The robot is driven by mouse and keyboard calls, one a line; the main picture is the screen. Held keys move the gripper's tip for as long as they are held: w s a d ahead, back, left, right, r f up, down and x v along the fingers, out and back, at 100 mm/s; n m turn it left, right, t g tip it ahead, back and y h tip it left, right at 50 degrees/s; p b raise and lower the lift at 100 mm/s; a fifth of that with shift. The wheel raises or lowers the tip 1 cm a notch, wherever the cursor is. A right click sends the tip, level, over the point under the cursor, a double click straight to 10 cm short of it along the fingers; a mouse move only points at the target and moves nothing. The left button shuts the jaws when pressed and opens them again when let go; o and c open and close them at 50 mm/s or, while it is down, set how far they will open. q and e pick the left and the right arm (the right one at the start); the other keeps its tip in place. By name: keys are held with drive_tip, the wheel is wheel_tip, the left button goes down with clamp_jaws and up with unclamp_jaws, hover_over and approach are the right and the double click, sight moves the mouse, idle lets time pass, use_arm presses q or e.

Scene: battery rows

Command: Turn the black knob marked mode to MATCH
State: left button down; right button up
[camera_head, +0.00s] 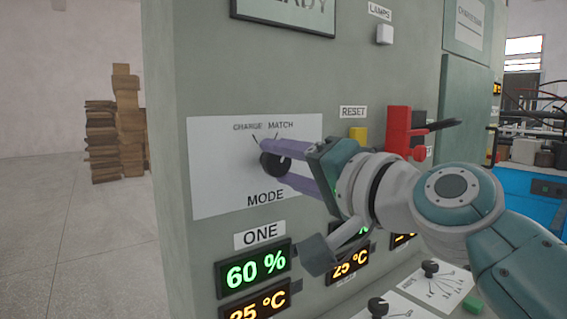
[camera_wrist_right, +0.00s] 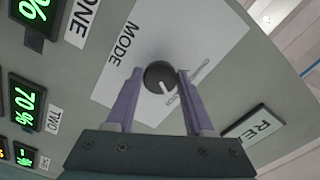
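The black mode knob (camera_head: 275,163) sits on a white plate (camera_head: 215,180) on the grey cabinet front, with CHARGE and MATCH printed above it and MODE below. My right gripper (camera_head: 268,163) has its two purple fingers on opposite sides of the knob, seemingly touching it. In the right wrist view the knob (camera_wrist_right: 158,74) fills the space between the fingertips (camera_wrist_right: 160,73). My left gripper is out of view.
Red switch (camera_head: 398,130), yellow RESET button (camera_head: 358,134) and lamps button (camera_head: 384,34) are to the right. Displays (camera_head: 255,270) sit below the plate, and more black knobs (camera_head: 430,268) lower right. Stacked boxes (camera_head: 130,130) stand far left; the floor before them is clear.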

drive_tip(key=o, duration=0.4)
drive_tip(key=v, duration=1)
